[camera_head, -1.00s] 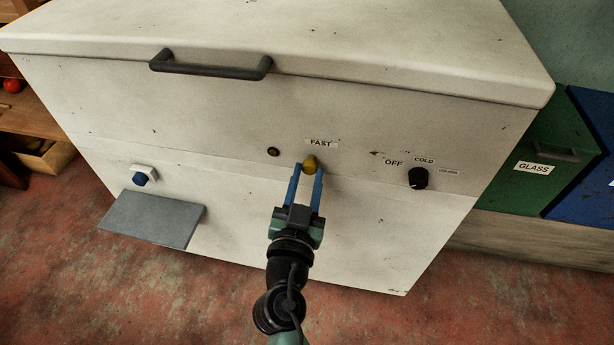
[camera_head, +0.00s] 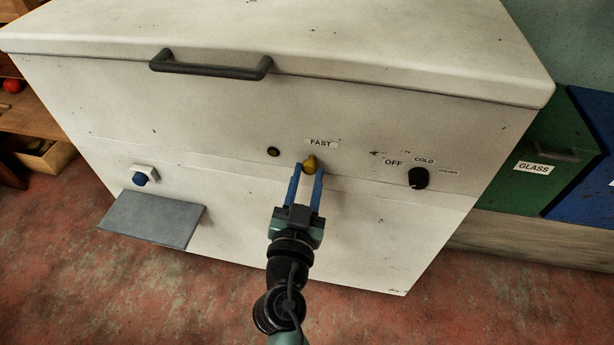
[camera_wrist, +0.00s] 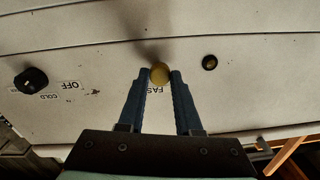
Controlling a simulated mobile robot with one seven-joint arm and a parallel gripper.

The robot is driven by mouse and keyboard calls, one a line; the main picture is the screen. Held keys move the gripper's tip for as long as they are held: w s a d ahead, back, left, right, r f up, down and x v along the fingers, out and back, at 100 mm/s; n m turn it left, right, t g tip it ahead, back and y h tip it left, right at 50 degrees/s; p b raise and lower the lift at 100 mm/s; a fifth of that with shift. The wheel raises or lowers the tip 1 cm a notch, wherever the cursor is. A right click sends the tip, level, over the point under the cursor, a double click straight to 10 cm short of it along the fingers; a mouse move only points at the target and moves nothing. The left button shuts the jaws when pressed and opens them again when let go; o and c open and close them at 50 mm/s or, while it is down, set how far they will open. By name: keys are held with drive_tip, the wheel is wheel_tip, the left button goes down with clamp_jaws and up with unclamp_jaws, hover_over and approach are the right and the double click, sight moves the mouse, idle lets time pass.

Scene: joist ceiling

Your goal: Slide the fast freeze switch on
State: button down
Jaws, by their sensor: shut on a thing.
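The yellow fast freeze switch (camera_head: 310,163) sits on the front of a white chest freezer (camera_head: 230,120), just below the FAST label (camera_head: 320,143). My gripper (camera_head: 308,174) reaches up to it from below, with its blue fingers on either side of the knob and closed on it. In the wrist view the round yellow knob (camera_wrist: 160,73) sits between the two fingertips (camera_wrist: 160,76). The FAST label is partly hidden behind the fingers there. The part of the switch behind the knob is hidden.
A dark round indicator (camera_head: 273,152) is left of the switch. A black temperature dial (camera_head: 418,178) is to the right. A green GLASS bin (camera_head: 545,160) stands at right.

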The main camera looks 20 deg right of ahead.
idle(0.4)
drive_tip(key=shift+s+d, duration=0.5)
drive_tip(key=shift+d, duration=0.25)
drive_tip(key=shift+s+d, duration=0.45)
drive_tip(key=shift+d, duration=0.25)
drive_tip(key=c, duration=0.6)
unclamp_jaws()
drive_tip(key=shift+b+v, duration=1.15)
drive_tip(key=shift+v, duration=5.35)
